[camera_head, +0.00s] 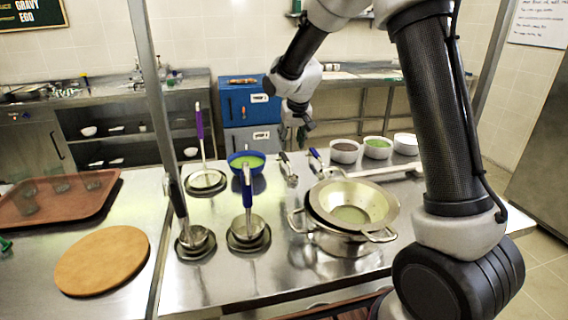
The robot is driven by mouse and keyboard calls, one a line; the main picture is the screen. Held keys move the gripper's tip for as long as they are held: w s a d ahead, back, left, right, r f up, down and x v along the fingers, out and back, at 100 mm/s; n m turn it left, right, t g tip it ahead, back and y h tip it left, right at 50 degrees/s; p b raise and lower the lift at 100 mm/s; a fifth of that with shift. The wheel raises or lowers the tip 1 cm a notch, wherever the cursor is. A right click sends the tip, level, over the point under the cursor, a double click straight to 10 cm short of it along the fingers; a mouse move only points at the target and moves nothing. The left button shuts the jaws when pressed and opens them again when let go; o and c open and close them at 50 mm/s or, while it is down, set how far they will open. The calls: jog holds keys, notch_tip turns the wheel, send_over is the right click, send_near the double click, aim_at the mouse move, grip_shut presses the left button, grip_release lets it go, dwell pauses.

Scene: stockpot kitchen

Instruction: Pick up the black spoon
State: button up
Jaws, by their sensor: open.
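A ladle-like spoon with a black handle (177,199) stands at the front left of the steel table, its handle upright and its bowl low in a dark round dish. A second utensil with a dark handle (286,161) lies near the table's middle, right of the blue bowl; I cannot tell its exact shape. My gripper (296,134) is open and empty, above the back of the table, close above this second utensil. It is far behind and to the right of the front-left spoon. My gripper looks small here, so its fingertips are hard to make out.
A purple-handled ladle (201,140) and a blue-handled ladle (247,190) stand nearby. A steel pot with a strainer (384,238) stands front right. A blue bowl (231,167) and white bowls (344,156) stand farther back.

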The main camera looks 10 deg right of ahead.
aim_at(286, 158)
jog(key=x, duration=0.7)
jog(key=w+x, duration=0.1)
jog(key=x, duration=0.3)
jog(key=shift+a+r, duration=0.25)
jog(key=shift+a, duration=0.1)
jog(key=shift+s, duration=0.1)
grip_shut()
